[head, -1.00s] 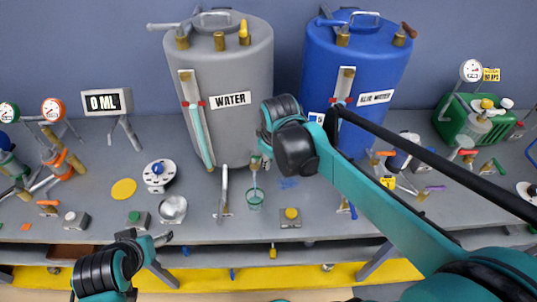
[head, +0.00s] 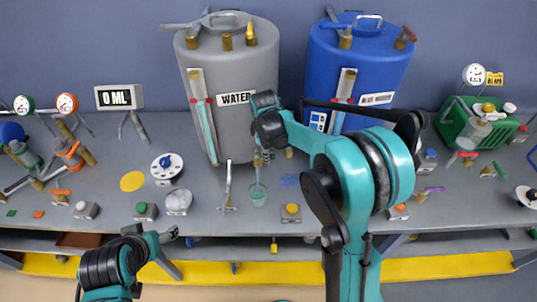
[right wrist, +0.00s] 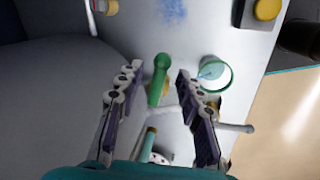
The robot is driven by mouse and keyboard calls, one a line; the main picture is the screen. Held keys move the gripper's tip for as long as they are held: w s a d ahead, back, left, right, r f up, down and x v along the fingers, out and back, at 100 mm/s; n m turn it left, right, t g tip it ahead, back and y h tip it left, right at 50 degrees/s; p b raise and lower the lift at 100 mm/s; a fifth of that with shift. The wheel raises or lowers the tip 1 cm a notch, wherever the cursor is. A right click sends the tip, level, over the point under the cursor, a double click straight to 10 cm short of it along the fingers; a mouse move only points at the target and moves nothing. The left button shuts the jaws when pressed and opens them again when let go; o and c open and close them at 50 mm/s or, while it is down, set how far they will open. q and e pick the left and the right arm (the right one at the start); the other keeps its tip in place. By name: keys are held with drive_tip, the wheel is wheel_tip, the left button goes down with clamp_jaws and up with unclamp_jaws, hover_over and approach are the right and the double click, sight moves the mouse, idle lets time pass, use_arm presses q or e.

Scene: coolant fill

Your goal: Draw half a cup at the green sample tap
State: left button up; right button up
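The green sample tap (right wrist: 158,78) shows in the right wrist view with its green handle between my right gripper's fingers. In the head view it sits low at the front of the grey WATER tank (head: 238,75), partly hidden by my right wrist. A clear greenish cup (head: 258,195) stands upright below it. It also shows in the right wrist view (right wrist: 214,74). A thin bluish streak runs from the tap towards the cup; the fill level is unclear. My right gripper (right wrist: 159,75) is open around the handle. My left gripper (head: 169,236) is at the bench's front edge, its opening unclear.
A display (head: 119,97) reads 0 ML. A blue tank (head: 350,65) stands right of the grey one. A yellow button box (head: 291,212) and a metal lever (head: 228,185) flank the cup. Gauges and valves crowd the bench's left; a green canister (head: 480,125) stands right.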

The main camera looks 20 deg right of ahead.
drive_tip(key=shift+f, duration=0.35)
clamp_jaws()
drive_tip(key=shift+w+d+n, duration=0.15)
drive_tip(key=shift+w+n, duration=0.1)
drive_tip(key=shift+n, duration=0.45)
drive_tip(key=shift+w+d+n, duration=0.1)
drive_tip(key=shift+w+n, duration=0.1)
drive_tip(key=shift+n, duration=0.5)
unclamp_jaws()
drive_tip(key=shift+r, duration=0.1)
wheel_tip(320, 180, up, 12)
drive_tip(key=s, duration=0.2)
drive_tip(key=shift+a+f, duration=0.2)
drive_tip(key=shift+a, duration=0.1)
